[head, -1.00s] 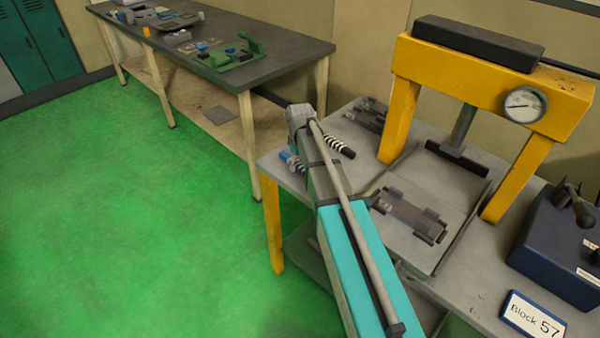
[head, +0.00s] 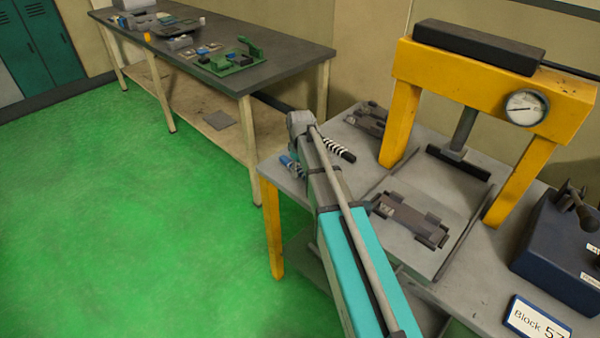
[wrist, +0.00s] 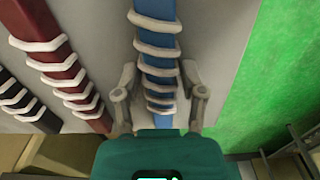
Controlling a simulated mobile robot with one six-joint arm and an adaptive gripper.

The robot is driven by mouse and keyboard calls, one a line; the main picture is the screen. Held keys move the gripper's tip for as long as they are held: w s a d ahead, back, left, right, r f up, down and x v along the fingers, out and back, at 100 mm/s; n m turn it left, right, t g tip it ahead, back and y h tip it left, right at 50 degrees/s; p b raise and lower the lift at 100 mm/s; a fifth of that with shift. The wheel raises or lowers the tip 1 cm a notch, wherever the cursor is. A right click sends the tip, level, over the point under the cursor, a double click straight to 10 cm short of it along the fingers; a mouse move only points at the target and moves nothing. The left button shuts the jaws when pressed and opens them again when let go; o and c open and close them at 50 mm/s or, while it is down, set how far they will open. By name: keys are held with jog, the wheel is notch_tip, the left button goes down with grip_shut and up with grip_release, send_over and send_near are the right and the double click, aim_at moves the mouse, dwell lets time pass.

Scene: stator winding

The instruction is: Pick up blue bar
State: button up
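The blue bar (wrist: 162,50) has a white cord wound around it and lies on the grey bench top in the wrist view. In the head view the blue bar (head: 291,166) shows only in part, beside my arm at the bench's left end. My gripper (wrist: 159,68) is open, with one finger on each side of the blue bar and the tips close to its edges. Whether the fingers touch the bar I cannot tell.
A red wound bar (wrist: 68,72) and a black wound bar (wrist: 17,97) lie left of the blue bar. The bench edge and green floor (wrist: 262,95) are to its right. A yellow press (head: 405,100) and a fixture (head: 412,220) stand on the same bench.

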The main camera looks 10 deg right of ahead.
grip_shut()
jog(key=shift+r, duration=0.1)
notch_tip(320, 180, up, 3)
jog(key=p, duration=0.2)
jog(key=shift+f+p, duration=0.2)
jog(key=shift+p, duration=0.2)
jog(key=s+d+r+p, duration=0.1)
jog(key=s+r+p, duration=0.9)
jog(key=s, duration=0.4)
jog(key=shift+a+r, duration=0.1)
jog(key=shift+a, duration=0.05)
dwell(0.8)
